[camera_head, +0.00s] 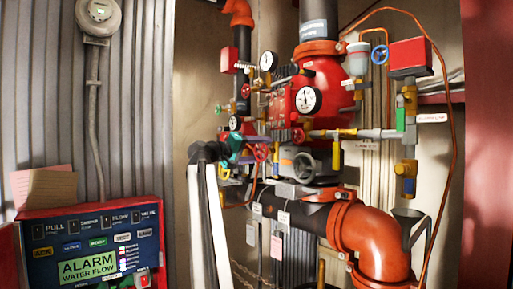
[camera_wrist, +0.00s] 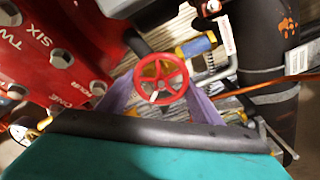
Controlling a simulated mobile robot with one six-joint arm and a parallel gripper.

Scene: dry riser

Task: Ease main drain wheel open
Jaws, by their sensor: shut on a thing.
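The red spoked handwheel (camera_wrist: 160,78) shows in the middle of the wrist view, with a small white mark on its rim. My gripper (camera_wrist: 160,92) reaches it with purple fingers on its left and right sides and is shut on it. The dark bar and teal body of my gripper hide the fingers' bases. In the head view, my teal gripper (camera_head: 243,150) is at the left side of the valve cluster, at a small red wheel (camera_head: 261,152). The wheel's stem and the exact finger contact are partly hidden.
A red valve body (camera_wrist: 55,50) with lettering and bolts is close on the left. A yellow-and-blue valve (camera_wrist: 195,46) and a dark pipe (camera_wrist: 262,60) stand to the right.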

